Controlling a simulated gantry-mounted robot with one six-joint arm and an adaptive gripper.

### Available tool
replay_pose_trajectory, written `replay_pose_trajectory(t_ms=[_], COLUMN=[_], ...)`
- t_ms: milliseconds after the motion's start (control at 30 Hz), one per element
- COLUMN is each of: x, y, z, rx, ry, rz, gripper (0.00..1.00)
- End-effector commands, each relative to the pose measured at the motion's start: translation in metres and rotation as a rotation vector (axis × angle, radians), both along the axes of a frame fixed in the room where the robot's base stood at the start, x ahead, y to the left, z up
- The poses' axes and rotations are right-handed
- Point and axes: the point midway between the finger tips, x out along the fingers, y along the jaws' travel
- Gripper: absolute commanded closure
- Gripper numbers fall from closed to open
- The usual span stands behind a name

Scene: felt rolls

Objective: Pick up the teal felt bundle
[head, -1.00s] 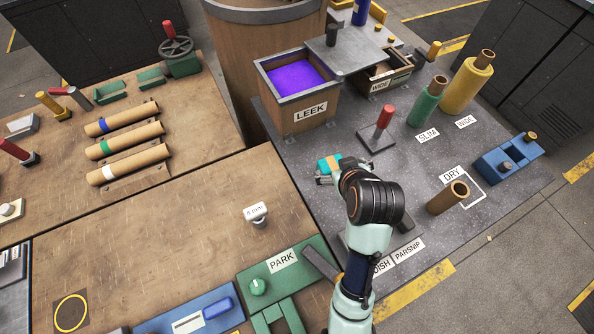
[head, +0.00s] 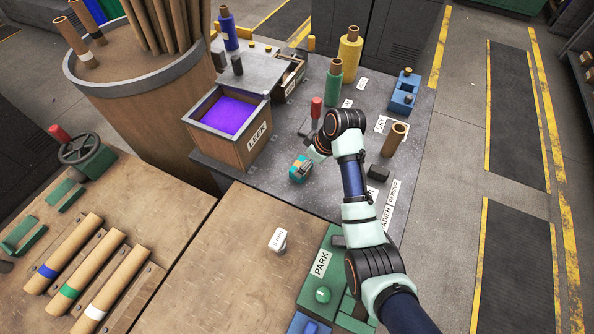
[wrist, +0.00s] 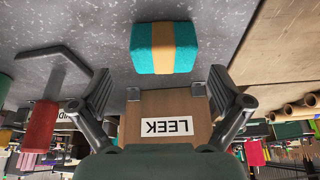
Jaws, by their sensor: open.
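The teal felt bundle (head: 300,169) is a small block with a tan band around its middle. It lies on the grey speckled bench top in front of the LEEK box. In the wrist view the bundle (wrist: 143,49) lies beyond the fingertips, centred between them and apart from both. My gripper (wrist: 166,91) is open and empty, its two dark fingers spread wide. In the head view my gripper (head: 312,155) is close beside the bundle at its upper right, with the fingers partly hidden by my wrist.
The wooden LEEK box (head: 253,150) with a purple inside stands behind the bundle. A red-handled lever (head: 316,108) rises nearby. A brown tube (head: 394,139) stands at the right, and green (head: 333,86) and yellow (head: 349,55) rolls stand farther back. The brown table (head: 225,250) in front is mostly clear.

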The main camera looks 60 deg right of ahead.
Motion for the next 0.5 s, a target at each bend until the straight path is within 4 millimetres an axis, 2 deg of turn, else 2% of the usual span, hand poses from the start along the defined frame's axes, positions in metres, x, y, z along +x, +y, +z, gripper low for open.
replay_pose_trajectory(t_ms=[133,333,500], x=[0.003,0.017,0.02], y=[0.001,0.003,0.002], z=[-0.01,-0.044,-0.047], rx=[0.0,0.0,-0.003], ry=[0.001,0.001,0.0], rz=[0.0,0.0,-0.001], gripper=[0.0,0.0,0.0])
